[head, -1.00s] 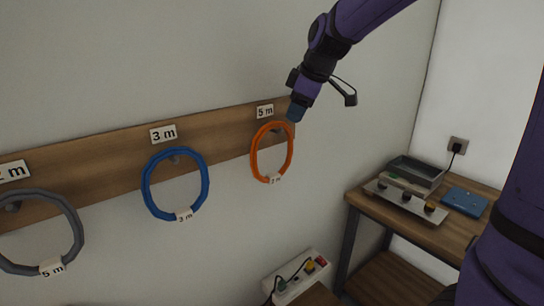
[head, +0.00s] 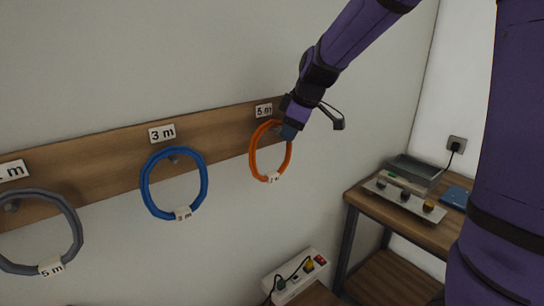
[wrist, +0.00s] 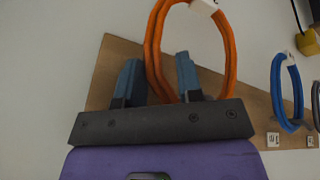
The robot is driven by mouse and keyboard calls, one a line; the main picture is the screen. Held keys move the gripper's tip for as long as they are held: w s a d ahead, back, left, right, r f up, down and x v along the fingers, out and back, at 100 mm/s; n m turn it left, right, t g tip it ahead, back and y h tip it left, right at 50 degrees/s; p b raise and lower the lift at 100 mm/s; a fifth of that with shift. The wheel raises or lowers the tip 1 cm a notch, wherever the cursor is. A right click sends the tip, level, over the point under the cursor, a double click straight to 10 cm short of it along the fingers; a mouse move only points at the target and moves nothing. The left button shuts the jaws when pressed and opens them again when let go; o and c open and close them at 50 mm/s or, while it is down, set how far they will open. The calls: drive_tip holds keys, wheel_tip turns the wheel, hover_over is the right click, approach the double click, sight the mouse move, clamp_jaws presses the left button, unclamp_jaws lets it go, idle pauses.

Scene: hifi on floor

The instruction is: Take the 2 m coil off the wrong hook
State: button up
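The orange coil (head: 254,160), with a small tag at its bottom that seems to read 2 m, hangs on the hook under the "5 m" sign (head: 263,111). My gripper (head: 288,132) is at the coil's upper right side in the head view and hides part of it. In the wrist view my gripper (wrist: 160,82) is open. One side of the orange coil (wrist: 153,45) passes between the fingers in the picture, and one finger appears inside the ring. I cannot tell whether they touch. The hook is mostly hidden.
A blue coil (head: 145,190) hangs under the "3 m" sign (head: 162,133). A grey coil (head: 78,235), tagged 5 m, hangs at far left. All hang from a wooden rail (head: 110,155). A workbench (head: 385,212) and power strip (head: 295,275) stand lower right.

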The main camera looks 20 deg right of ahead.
clamp_jaws()
drive_tip(key=shift+r, duration=0.1)
